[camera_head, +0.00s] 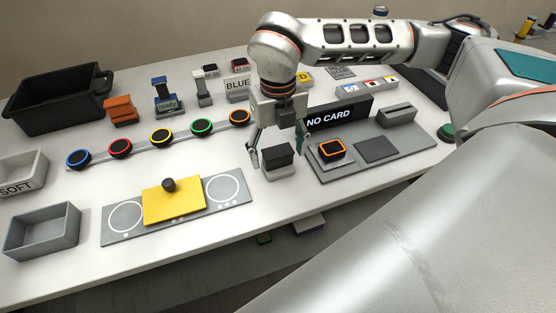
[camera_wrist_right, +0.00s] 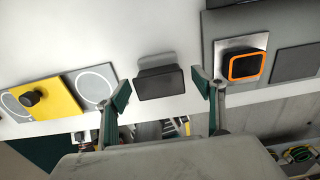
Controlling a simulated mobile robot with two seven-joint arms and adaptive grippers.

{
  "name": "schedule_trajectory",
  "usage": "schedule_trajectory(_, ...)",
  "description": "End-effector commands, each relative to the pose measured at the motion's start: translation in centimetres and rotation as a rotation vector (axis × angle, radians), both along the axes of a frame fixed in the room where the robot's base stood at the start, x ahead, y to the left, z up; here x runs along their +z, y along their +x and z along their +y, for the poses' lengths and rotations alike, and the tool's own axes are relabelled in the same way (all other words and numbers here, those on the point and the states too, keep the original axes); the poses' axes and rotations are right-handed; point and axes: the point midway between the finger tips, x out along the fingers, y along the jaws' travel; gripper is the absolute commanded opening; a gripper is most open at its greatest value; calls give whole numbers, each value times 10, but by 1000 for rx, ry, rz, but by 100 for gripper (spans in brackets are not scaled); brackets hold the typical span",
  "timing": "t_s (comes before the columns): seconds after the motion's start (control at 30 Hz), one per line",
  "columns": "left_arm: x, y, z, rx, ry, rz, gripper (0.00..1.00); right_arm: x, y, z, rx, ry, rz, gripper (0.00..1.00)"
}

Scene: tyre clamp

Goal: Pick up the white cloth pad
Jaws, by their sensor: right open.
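I cannot make out a white cloth pad in either view. My right gripper (camera_head: 279,152) is open over the table's front part, pointing down. Its fingers stand apart on either side of a small dark block on a grey stand (camera_head: 278,168). In the right wrist view this dark block (camera_wrist_right: 160,84) shows between the open fingers (camera_wrist_right: 162,92), and nothing is gripped. I cannot tell whether a finger touches it. My left gripper is not in view.
Right of the gripper is a grey board (camera_head: 410,150) with an orange-rimmed device (camera_head: 331,148) and a "NO CARD" sign (camera_head: 339,115). Left are a yellow plate with a knob (camera_head: 174,203), a row of coloured-ring discs (camera_head: 161,137) and grey bins (camera_head: 42,232). Bare table lies between.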

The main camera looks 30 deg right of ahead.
Motion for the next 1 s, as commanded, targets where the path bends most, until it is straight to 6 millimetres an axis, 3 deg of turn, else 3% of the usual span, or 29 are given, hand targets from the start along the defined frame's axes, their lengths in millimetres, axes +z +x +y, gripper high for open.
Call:
schedule_trajectory(0.23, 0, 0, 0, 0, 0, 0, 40, -2, 0, 0, 1, 0, 0, 68)
schedule_trajectory(0.27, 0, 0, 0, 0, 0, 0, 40, -2, 0, 0, 1, 1, 0, 63)
schedule_trajectory(0.4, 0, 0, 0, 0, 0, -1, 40, -2, 0, 0, 1, 0, 0, 26)
schedule_trajectory(0.43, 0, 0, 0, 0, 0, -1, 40, -2, 0, 0, 1, 0, 0, 25)
schedule_trajectory(0.77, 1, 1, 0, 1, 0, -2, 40, -1, 0, 0, 1, 1, 0, 25)
schedule_trajectory(1.0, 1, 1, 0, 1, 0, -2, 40, 18, 1, 0, 2, 1, -3, 25)
